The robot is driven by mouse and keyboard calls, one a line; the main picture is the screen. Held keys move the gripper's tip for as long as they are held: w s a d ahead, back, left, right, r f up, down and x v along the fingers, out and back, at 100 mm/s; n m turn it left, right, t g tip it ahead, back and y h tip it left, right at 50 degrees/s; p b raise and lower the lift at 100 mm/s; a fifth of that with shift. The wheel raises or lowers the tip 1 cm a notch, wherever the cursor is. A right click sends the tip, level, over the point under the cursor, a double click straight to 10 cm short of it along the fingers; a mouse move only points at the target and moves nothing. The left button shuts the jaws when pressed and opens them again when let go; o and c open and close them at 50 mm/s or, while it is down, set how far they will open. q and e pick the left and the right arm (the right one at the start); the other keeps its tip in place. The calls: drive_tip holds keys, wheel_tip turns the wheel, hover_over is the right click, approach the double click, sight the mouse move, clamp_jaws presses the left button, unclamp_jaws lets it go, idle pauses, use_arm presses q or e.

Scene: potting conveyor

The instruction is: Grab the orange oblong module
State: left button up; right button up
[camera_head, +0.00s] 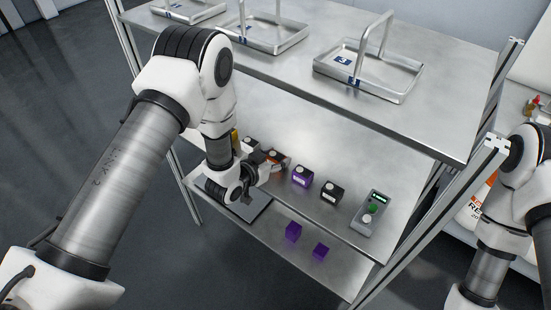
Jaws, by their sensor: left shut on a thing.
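I cannot tell whether the module is lifted off the shelf. My right arm shows at the right edge, but its gripper is out of view.
A purple module (302,176) and a black one (331,192) stand to the right, then a grey button box (371,212). A dark module (250,145) stands left. Purple blocks (293,232) lie on the lower shelf. Metal trays (370,70) sit on top.

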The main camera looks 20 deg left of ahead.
sight(273, 157)
use_arm(q)
drive_tip(key=shift+r, duration=0.4)
drive_tip(key=r, duration=0.1)
drive_tip(key=r+b, duration=0.1)
drive_tip(key=shift+s+a+r, duration=0.2)
drive_tip(key=shift+s+r, duration=0.05)
drive_tip(key=shift+r, duration=0.05)
drive_tip(key=s+a, duration=0.3)
drive_tip(key=s, duration=0.3)
drive_tip(key=s+a+r+b, duration=0.1)
drive_tip(key=s+a, duration=0.3)
drive_tip(key=s, duration=0.3)
drive_tip(key=shift+s+a+r, duration=0.2)
drive_tip(key=shift+r, duration=0.1)
